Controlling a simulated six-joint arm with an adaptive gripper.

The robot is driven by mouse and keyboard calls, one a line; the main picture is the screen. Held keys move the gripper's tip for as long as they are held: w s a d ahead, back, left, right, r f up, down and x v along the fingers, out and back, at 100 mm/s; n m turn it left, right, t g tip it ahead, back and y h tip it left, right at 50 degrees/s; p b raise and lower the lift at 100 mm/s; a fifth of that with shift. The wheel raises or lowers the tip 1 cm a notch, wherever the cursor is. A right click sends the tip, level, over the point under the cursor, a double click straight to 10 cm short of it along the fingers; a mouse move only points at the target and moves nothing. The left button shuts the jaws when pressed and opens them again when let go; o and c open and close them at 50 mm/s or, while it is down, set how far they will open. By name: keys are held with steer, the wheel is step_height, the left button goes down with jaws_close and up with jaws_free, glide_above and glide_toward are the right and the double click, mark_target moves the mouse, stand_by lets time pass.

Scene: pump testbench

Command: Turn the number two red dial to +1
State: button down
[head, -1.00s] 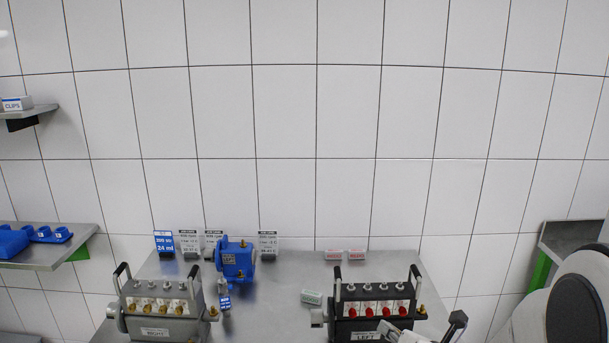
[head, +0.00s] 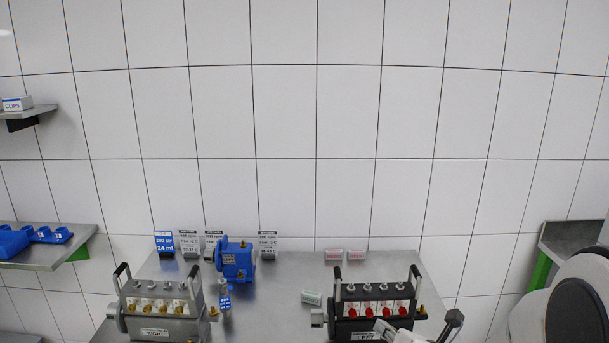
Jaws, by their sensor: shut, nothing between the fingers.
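The dark pump block (head: 342,325) stands at the front right of the steel table, with a row of red dials (head: 368,312) on white plates along its face. The dial numbers and scale marks are too small to read, so I cannot tell which is number two or how it is set. My gripper (head: 384,327) is at the bottom edge, just in front of the block's right half, below the right-hand dials. It is shut, with nothing visibly held, and partly cut off by the frame. I cannot tell whether it touches a dial.
A grey block (head: 140,325) with yellow dials, labelled RIGHT, stands at the front left. A blue pump (head: 236,260) and several tags stand behind it. The table (head: 285,280) is clear in the middle.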

steer(key=shift+w, duration=3.1)
steer(key=shift+a+f, duration=0.15)
steer(key=shift+f, duration=0.2)
steer(key=shift+d+f, duration=0.25)
steer(key=shift+d, duration=0.1)
steer(key=shift+d+r, duration=0.2)
steer(key=shift+r, duration=0.2)
steer(key=shift+s, duration=0.15)
steer(key=shift+s, duration=2.85)
